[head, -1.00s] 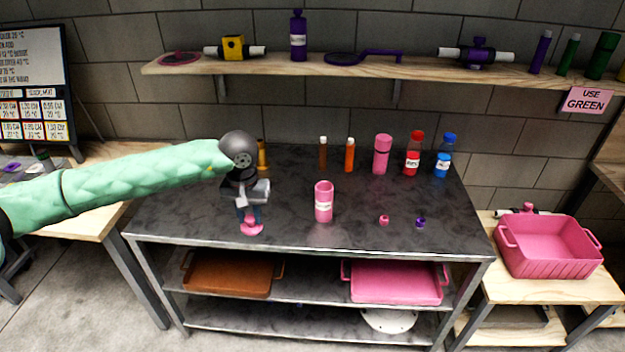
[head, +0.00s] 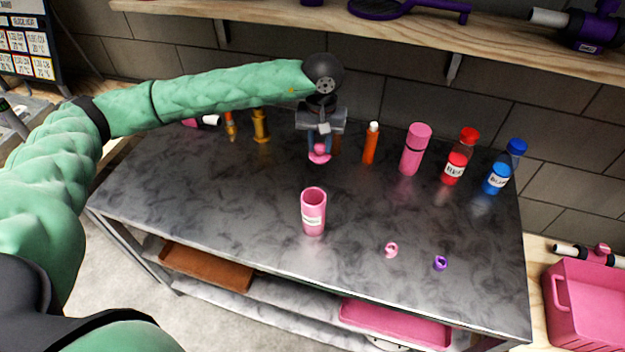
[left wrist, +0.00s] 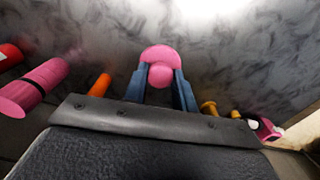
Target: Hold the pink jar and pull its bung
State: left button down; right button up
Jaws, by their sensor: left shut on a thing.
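The pink jar (head: 313,212) stands upright on the dark table, open at the top, with a white label on its front. My left gripper (head: 320,145) is shut on the pink bung (head: 320,154), behind the jar and apart from it. In the left wrist view the pink bung (left wrist: 160,62) sits between the two blue fingers, with its wide rounded end pointing away from the gripper. My right gripper is not in view.
An orange tube (head: 370,146), a pink bottle (head: 414,150), a red bottle (head: 459,158) and a blue bottle (head: 503,168) stand along the back. A small pink ring (head: 391,250) and purple ring (head: 440,263) lie at front right. The table's left front is clear.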

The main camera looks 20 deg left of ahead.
pick_arm(q)
jog(key=s+d+f+n+b, duration=0.2)
jog(key=d+f+b, duration=0.1)
jog(key=d, duration=0.3)
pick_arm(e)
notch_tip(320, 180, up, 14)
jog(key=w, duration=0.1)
pick_arm(q)
jog(key=p, duration=0.7)
send_over(310, 179)
jog(key=shift+a+f, duration=0.1)
jog(key=shift+f, duration=5.25)
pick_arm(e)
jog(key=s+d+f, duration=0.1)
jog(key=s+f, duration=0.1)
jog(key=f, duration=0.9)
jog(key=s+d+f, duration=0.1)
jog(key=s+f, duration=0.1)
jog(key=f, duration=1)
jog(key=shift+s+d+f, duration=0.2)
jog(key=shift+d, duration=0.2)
pick_arm(q)
jog(key=shift+f, duration=0.15)
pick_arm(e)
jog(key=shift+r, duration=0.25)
